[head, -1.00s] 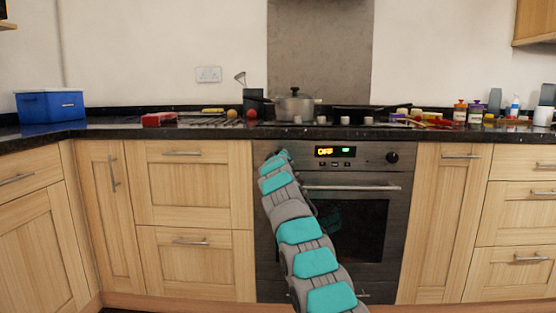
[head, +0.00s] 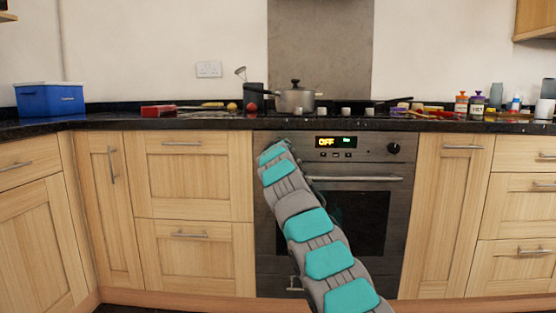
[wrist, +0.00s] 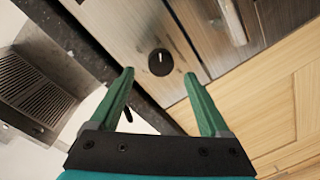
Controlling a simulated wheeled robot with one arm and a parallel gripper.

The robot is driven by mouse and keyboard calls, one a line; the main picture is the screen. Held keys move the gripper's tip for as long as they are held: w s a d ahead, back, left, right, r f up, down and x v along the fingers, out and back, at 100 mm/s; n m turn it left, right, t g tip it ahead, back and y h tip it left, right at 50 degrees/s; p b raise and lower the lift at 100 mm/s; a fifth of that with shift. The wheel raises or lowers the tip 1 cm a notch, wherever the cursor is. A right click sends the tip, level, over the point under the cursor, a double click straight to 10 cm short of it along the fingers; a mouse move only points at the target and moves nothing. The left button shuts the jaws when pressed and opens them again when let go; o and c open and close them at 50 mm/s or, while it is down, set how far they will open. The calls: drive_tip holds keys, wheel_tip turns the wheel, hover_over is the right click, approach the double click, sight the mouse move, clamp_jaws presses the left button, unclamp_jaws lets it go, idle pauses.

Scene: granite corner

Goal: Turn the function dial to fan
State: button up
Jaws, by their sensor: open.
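A round black dial (wrist: 160,62) with a white mark sits on the grey oven panel in the wrist view. My gripper (wrist: 160,76) is open, with its two green fingers on either side of the dial in the picture. The dial appears beyond the fingertips, and I see no contact. In the head view my arm covers the left end of the panel, hiding this dial and my fingers. The oven display (head: 336,142) reads OFF in yellow, with small green text beside it. Another black knob (head: 394,149) is at the panel's right end.
The oven handle (head: 352,179) runs below the panel. The dark worktop edge (head: 190,123) juts above it. A pot (head: 295,98), a blue box (head: 50,100) and several small items stand on the worktop. Wooden cabinets (head: 190,175) flank the oven.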

drive_tip(key=shift+s+b, duration=0.85)
drive_tip(key=shift+s, duration=0.95)
drive_tip(key=shift+d, duration=0.1)
